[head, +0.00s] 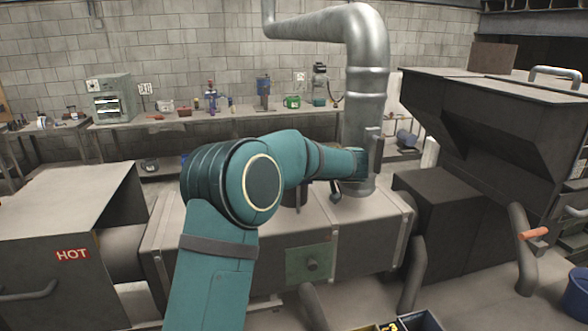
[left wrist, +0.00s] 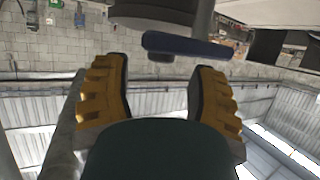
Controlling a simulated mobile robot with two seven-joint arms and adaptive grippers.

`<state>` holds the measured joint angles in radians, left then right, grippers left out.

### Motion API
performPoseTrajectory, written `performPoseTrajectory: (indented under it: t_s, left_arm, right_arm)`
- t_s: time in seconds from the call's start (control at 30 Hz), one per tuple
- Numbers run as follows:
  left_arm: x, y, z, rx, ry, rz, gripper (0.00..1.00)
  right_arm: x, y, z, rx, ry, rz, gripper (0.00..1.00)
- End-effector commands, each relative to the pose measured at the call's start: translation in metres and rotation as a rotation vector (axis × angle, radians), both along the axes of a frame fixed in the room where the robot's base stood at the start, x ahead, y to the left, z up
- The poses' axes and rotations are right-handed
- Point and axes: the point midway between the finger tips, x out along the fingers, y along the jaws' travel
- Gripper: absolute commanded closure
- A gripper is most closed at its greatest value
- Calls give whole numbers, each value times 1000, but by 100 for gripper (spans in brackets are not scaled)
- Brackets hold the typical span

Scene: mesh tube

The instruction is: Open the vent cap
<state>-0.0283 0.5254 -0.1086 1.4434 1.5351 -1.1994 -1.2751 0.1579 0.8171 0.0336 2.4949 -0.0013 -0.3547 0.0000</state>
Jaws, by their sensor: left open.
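My left arm, teal, crosses the middle of the head view, and its gripper (head: 357,170) is at the lower part of the silver vent pipe (head: 367,88). In the left wrist view the gripper (left wrist: 161,68) is open, with its yellow ribbed fingers apart. A dark blue bar (left wrist: 195,47) lies just beyond the fingertips, under a grey rounded body (left wrist: 160,13). I cannot tell whether this bar is part of the vent cap, or whether a finger touches it. No cap is clearly seen in the head view; the arm hides part of the pipe's foot. My right gripper is not in view.
A grey metal box (head: 275,240) with a green plate stands below the arm. A box marked HOT (head: 65,215) is at left, a dark hopper (head: 495,120) at right. A cluttered workbench (head: 225,120) runs along the back wall. A blue bucket (head: 577,293) is at lower right.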

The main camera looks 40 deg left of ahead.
Motion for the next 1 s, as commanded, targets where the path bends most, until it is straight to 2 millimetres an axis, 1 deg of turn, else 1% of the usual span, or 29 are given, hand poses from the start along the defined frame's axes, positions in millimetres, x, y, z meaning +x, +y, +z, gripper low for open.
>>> performPoseTrajectory:
  t_s: [0.03,0.1,0.23,0.4,0.63,0.67,0.7,0.77,0.8,0.83,1.0]
  left_arm:
    - [2,8,-4,1,2,3,42]
    - [5,16,-7,0,1,2,42]
    - [9,27,-12,-1,2,1,42]
    - [11,33,-15,0,1,0,42]
    - [11,33,-15,0,1,0,42]
    - [11,33,-15,0,1,0,43]
    - [11,33,-15,0,1,0,57]
    - [11,33,-15,0,1,0,78]
    - [11,33,-14,0,1,0,92]
    - [11,33,-14,0,1,0,100]
    - [11,34,-14,-4,4,1,100]
  right_arm:
    - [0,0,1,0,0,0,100]
    - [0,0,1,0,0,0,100]
    - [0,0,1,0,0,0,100]
    - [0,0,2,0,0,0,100]
    - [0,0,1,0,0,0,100]
    - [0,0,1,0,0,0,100]
    - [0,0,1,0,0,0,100]
    - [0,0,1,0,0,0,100]
    - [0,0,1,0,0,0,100]
    - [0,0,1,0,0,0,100]
    - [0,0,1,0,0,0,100]
